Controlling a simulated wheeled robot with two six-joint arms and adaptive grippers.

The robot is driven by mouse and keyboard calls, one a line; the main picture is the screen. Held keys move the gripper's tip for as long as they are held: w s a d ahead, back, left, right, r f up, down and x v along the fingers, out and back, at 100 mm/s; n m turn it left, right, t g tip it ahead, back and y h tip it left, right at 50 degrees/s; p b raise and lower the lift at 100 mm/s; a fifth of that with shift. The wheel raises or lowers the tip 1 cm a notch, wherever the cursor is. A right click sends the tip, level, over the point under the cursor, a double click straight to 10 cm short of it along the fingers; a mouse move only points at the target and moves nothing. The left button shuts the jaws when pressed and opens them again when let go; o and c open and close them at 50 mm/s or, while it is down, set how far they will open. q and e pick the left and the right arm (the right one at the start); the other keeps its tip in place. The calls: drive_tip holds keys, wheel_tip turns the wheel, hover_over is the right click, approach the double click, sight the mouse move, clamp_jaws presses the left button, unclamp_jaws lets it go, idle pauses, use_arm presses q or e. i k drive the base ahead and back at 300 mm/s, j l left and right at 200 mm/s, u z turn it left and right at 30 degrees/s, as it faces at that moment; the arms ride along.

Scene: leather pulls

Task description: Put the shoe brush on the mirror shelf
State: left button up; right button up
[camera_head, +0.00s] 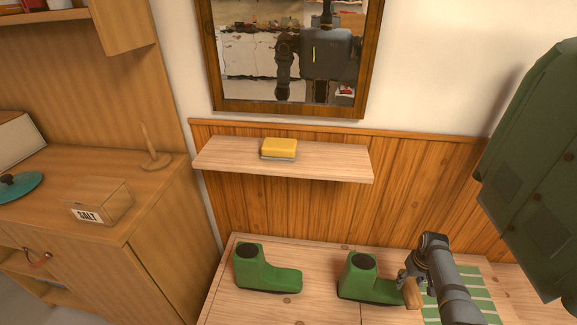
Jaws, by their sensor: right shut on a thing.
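The mirror shelf (225,155) is a pale wooden board on the panelled wall below the mirror. My right gripper (413,283) is at the lower right, beside the right green boot. It is shut on a small brown wooden thing, which looks like the shoe brush (413,294). The gripper partly hides it, and I cannot tell whether it touches the bench or boot. It is lower than the shelf and to its right. My left gripper is not in view.
A yellow sponge-like block (280,147) lies on the shelf, with bare board on both sides. Two green boots (266,272) (362,279) stand on the bench (325,262). A green coat (530,170) hangs at right. The framed mirror (290,110) is above.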

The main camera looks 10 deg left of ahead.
sight(341, 166)
drive_tip(key=k+u, duration=0.35)
drive_tip(key=k+j+u, duration=0.15)
drive_tip(key=k+u, duration=0.2)
drive_tip(key=k, duration=0.15)
